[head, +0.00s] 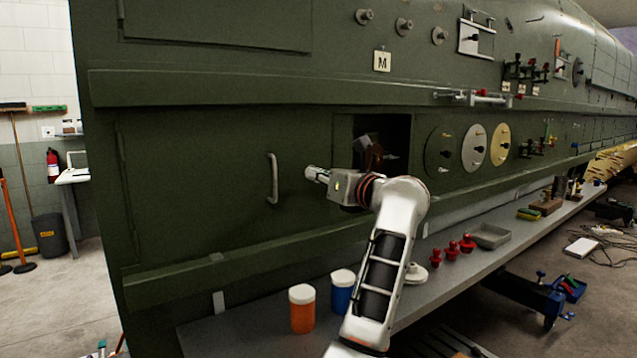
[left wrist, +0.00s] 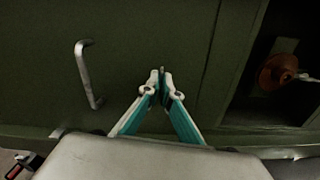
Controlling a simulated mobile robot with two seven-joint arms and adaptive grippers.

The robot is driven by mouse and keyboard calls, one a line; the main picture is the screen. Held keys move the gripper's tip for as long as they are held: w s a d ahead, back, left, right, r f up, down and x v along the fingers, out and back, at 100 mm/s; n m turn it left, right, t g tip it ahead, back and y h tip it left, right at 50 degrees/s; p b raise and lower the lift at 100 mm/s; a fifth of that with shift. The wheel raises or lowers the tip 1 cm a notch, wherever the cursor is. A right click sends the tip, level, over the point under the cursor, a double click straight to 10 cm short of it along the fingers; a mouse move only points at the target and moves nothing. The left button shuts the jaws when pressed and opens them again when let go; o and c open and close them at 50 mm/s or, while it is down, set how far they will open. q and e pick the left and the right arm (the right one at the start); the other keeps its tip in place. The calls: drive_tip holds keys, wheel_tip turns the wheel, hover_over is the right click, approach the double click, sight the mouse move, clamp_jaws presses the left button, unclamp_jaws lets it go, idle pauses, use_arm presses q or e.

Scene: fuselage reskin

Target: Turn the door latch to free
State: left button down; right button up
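The green door (head: 220,165) is set in the fuselage side, with a metal bar handle (head: 272,178) that also shows in the left wrist view (left wrist: 88,75). My left gripper (head: 310,173) is at the door face, right of the handle and left of the dark square opening. In the left wrist view its fingertips (left wrist: 160,80) are drawn together on a thin dark upright piece, which looks like the door latch (left wrist: 162,72). The fingers hide most of it, so its turn angle is hard to tell. My right gripper is not in view.
The square opening (head: 397,135) holds a brownish part (left wrist: 277,73). Rails run above and below the door.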

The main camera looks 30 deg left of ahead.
use_arm(q)
drive_tip(key=shift+f+n+b, duration=0.1)
drive_tip(key=shift+n+b, duration=0.35)
drive_tip(key=shift+n, duration=0.45)
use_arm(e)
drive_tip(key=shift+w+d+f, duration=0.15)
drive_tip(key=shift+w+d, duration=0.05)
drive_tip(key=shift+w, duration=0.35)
use_arm(q)
drive_tip(key=c, duration=2.3)
unclamp_jaws()
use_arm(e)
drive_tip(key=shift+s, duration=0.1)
